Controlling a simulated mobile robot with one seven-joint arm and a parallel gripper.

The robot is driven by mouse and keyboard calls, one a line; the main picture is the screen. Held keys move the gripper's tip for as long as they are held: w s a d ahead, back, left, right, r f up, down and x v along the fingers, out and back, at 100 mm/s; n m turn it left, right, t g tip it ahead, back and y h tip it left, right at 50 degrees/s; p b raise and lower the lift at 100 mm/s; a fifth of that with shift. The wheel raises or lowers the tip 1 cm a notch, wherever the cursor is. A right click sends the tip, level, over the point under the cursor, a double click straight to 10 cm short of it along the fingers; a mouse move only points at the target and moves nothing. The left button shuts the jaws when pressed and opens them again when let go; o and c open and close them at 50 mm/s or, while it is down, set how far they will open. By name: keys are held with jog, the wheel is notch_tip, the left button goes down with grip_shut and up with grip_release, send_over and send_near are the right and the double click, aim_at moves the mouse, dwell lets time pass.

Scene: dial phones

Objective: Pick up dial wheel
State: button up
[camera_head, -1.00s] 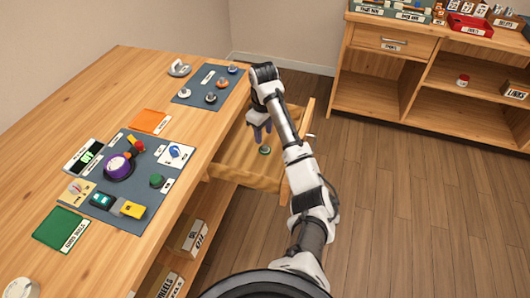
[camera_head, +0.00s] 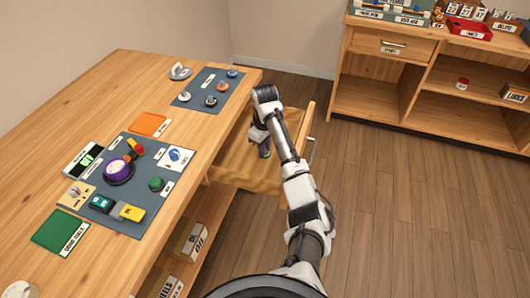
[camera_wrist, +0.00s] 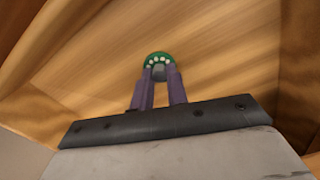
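The dial wheel (camera_wrist: 158,58) is a green disc with white dots near its rim and a grey hub. It is inside the open wooden drawer, and only a little green shows under my gripper in the head view (camera_head: 265,154). My gripper (camera_wrist: 160,72) points down into the drawer. Its purple fingers are close together on both sides of the grey hub and appear shut on it. The fingers hide part of the wheel. I cannot tell whether the wheel is clear of the drawer floor.
The drawer (camera_head: 235,163) has raised walls around my gripper. The workbench (camera_head: 105,80) stands at left, with a phone assembly mat (camera_head: 128,222), an orange pad (camera_head: 150,123) and a green pad (camera_head: 60,231). A shelf unit (camera_head: 440,70) is at the back right. Floor is clear at right.

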grip_shut()
jog(key=shift+r, duration=0.1)
